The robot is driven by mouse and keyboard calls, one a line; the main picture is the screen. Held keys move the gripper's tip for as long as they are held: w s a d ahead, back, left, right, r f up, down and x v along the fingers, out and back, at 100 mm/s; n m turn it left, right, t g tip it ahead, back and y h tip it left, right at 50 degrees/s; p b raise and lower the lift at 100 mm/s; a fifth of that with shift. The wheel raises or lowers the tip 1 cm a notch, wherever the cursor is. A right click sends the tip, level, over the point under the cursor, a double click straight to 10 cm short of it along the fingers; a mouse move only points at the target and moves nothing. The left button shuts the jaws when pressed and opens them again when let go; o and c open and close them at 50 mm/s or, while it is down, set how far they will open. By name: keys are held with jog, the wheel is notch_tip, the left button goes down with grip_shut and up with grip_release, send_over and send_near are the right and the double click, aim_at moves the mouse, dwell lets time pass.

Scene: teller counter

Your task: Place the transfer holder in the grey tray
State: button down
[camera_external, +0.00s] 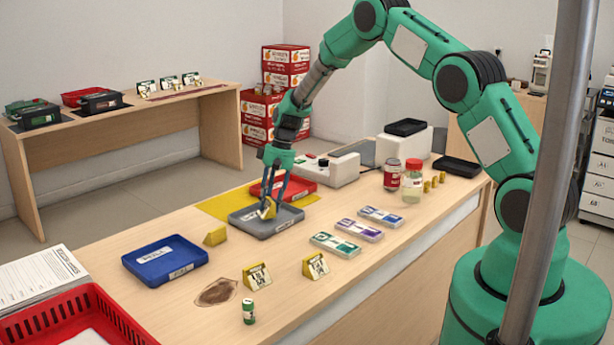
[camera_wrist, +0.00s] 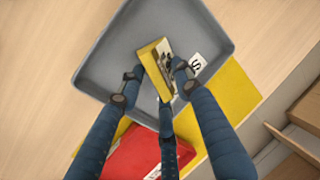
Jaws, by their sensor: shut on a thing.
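The grey tray (camera_external: 247,226) lies on the counter, partly over a yellow mat; it also shows in the wrist view (camera_wrist: 110,62). My gripper (camera_external: 269,203) points down over the tray. In the wrist view my gripper (camera_wrist: 158,82) has its fingers shut on a yellow holder (camera_wrist: 150,60) with a printed card face. The holder is over the inside of the tray. I cannot tell whether it touches the tray floor. The holder (camera_external: 268,211) is partly hidden by the fingers in the external view. The writing on its card is too small to read.
A red tray (camera_external: 308,186) lies just behind the grey tray, a blue tray (camera_external: 150,268) to the left. Card packs (camera_external: 335,244) lie to the right.

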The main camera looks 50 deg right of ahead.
jog(key=shift+f, duration=0.95)
jog(key=shift+f, duration=0.1)
jog(key=c, duration=1.2)
grip_release()
jog(key=p+v, duration=0.2)
jog(key=v, duration=1)
